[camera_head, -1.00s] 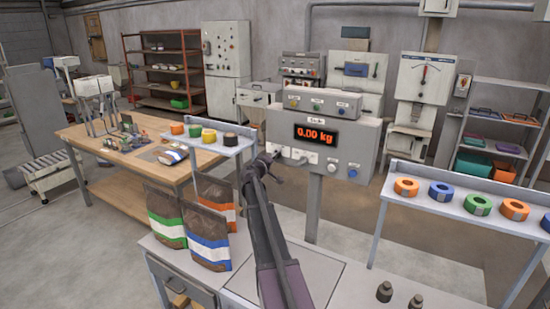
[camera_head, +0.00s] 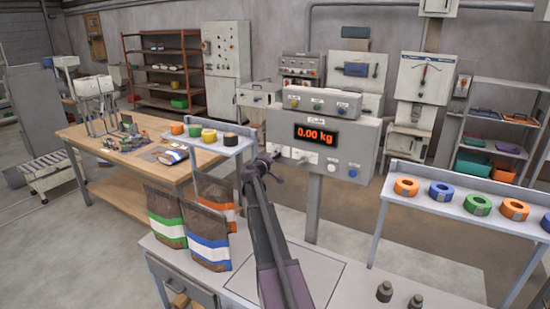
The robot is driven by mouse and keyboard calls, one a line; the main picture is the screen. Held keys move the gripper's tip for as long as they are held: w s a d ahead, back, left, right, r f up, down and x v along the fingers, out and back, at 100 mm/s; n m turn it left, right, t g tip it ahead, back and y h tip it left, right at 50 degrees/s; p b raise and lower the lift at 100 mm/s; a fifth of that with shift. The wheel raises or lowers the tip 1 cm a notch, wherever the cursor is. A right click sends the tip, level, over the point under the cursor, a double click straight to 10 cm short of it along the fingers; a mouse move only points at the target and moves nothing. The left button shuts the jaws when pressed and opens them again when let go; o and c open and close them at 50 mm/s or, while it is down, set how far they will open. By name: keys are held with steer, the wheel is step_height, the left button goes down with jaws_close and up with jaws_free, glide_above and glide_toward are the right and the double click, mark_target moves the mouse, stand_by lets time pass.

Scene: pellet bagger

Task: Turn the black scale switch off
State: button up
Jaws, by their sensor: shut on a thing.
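The scale console (camera_head: 365,135) is a grey box on a post, with a lit red display (camera_head: 316,134) reading 0.00 kg. My arm reaches up from the bottom, and my gripper (camera_head: 275,157) is at the lower left of the console's front. It is small and dark here. It is shut on what I take to be the black scale switch; the fingers hide the switch, and its position cannot be read. White switch plates (camera_head: 304,156) show just right of the gripper. A round white knob and a blue button (camera_head: 352,173) sit further right.
Three bags with green, blue and orange bands (camera_head: 208,238) stand left of my arm. Two dark weights (camera_head: 384,291) stand at the front right of the bench. A side table (camera_head: 440,209) with tape rolls is at the right. A wooden workbench (camera_head: 125,165) is at the left.

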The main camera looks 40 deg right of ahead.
steer(key=shift+n, duration=0.3)
steer(key=n, duration=1.1)
stand_by(0.5)
steer(key=o, duration=1.1)
steer(key=v, duration=1.2)
